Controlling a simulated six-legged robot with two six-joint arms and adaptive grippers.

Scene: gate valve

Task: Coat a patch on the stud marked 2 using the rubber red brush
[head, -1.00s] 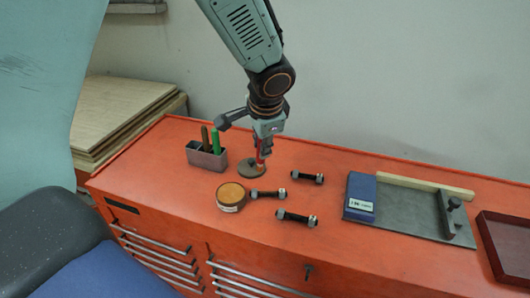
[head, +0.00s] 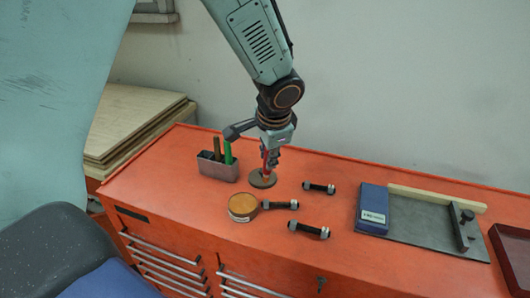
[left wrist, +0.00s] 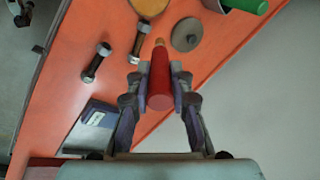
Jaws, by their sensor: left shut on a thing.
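My left gripper (head: 270,162) is shut on the red brush (left wrist: 160,80); its tan tip points away from the wrist in the left wrist view. In the head view the brush is mostly hidden by the fingers, above or beside a grey disc (head: 262,179); I cannot tell if they touch. Three dark studs with metal nuts lie on the orange bench: one at the back (head: 319,188), one in the middle (head: 281,205), one in front (head: 309,230). Their number marks are not readable. A round tin (head: 243,206) with amber contents stands beside the middle stud. My right gripper is not in view.
A grey holder (head: 218,170) with a green and a brown handle stands left of the disc. A blue box (head: 372,207) sits on a grey plate (head: 430,231) at the right. A dark red tray (head: 510,252) is at the right edge. The wall is behind the bench.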

